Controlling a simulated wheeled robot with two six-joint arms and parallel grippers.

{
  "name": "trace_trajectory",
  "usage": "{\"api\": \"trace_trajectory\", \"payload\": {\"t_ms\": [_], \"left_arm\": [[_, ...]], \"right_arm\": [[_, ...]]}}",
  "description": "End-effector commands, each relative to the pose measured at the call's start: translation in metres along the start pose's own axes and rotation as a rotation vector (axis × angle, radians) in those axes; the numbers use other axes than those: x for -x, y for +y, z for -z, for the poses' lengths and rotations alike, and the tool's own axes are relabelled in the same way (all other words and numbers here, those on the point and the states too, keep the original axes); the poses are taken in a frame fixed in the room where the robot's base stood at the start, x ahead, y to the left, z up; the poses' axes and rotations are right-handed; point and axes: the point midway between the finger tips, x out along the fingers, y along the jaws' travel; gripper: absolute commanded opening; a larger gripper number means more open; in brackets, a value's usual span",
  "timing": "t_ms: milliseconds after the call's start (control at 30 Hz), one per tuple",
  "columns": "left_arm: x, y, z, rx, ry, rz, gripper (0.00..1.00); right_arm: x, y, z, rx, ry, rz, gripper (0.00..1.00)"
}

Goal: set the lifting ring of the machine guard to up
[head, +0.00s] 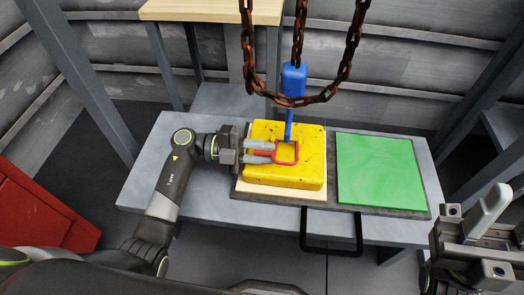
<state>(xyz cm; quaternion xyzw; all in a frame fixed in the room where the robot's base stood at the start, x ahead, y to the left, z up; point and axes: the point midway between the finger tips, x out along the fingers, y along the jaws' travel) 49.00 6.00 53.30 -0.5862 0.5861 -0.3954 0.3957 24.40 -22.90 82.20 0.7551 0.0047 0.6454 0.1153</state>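The machine guard (262,178) is a yellow, speckled block on a pale board on the grey bench. Its red lifting ring (287,161) is a squarish loop over the top of the block. I cannot tell surely whether it stands up or lies flat. My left gripper (273,152) comes in from the left over the guard. Its two grey fingers are apart, with their tips at the ring's left side; contact is unclear. My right gripper (488,222) is at the lower right, away from the guard; its finger gap is not clear.
A blue hook (293,78) hangs on a rusty chain (299,35), its shank reaching down behind the ring. A green panel (380,170) lies right of the guard. A black handle (331,250) projects from the bench front (150,185). A red cabinet (40,215) stands left.

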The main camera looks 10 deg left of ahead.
Motion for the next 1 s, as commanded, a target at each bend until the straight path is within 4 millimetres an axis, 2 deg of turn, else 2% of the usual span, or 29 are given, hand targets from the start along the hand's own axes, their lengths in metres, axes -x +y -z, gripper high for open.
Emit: {"api": "trace_trajectory", "payload": {"t_ms": [33,167,200,667,1000], "left_arm": [[0.0,0.0,0.0,0.0,0.0,0.0,0.19],[0.0,0.0,0.0,0.0,0.0,0.0,0.02],[0.0,0.0,0.0,0.0,0.0,0.0,0.0],[0.0,-0.001,0.0,0.006,0.0,0.0,0.0],[0.0,-0.005,0.001,0.049,0.001,0.0,0.0]], "right_arm": [[0.0,0.0,0.0,0.0,0.0,0.002,0.36],[0.0,0.0,0.0,-0.001,-0.001,0.005,0.36],[0.0,0.0,0.0,-0.001,-0.001,0.006,0.36],[-0.001,-0.001,0.0,0.0,-0.003,0.01,0.36],[-0.01,-0.001,-0.001,0.016,-0.021,0.026,0.36]]}}
